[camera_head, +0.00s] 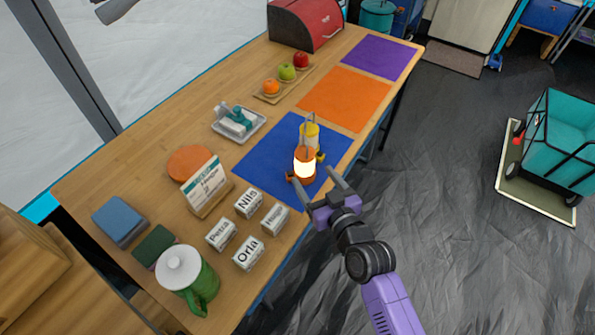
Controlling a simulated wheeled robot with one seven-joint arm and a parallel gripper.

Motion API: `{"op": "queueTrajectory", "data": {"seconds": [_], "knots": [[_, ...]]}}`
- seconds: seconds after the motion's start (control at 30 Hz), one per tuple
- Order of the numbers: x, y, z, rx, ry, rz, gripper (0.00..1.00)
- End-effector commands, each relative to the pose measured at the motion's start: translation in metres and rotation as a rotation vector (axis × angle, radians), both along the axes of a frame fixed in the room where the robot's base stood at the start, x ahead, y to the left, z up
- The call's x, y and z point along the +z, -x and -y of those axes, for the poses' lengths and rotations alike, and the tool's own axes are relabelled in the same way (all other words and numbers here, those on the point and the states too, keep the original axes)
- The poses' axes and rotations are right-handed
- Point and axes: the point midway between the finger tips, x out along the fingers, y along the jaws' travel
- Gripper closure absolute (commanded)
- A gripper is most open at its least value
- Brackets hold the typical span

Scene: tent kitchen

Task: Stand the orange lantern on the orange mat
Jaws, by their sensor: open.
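The orange lantern (305,166) stands upright on the blue mat (264,158), its glass glowing pale yellow. A yellow lantern (310,137) stands just behind it, partly hidden by it. The orange mat (345,98) lies flat and bare beyond the blue mat, toward the far end of the table. My gripper (311,176) is open at the near edge of the blue mat. Its fingertips are spread to either side of the orange lantern's lower part. I cannot tell how far the lantern is between them, or whether they touch it.
A purple mat (379,56) lies bare beyond the orange one. Left of the mats are a fruit board (270,97) and a dish (254,130). Several name blocks (248,203), a sign (204,186) and a green jug (201,283) stand nearer.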

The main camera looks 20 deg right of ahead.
Motion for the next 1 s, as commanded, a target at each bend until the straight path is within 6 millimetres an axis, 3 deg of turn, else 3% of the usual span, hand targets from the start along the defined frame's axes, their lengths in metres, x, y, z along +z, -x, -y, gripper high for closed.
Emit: {"op": "queueTrajectory", "data": {"seconds": [0.57,0.9,1.0], "knots": [[-0.009,-0.066,-0.001,0.0,0.002,0.003,0.25],[-0.012,-0.072,-0.002,0.0,0.001,0.002,0.25],[-0.012,-0.072,-0.002,0.0,0.001,0.002,0.43]]}}
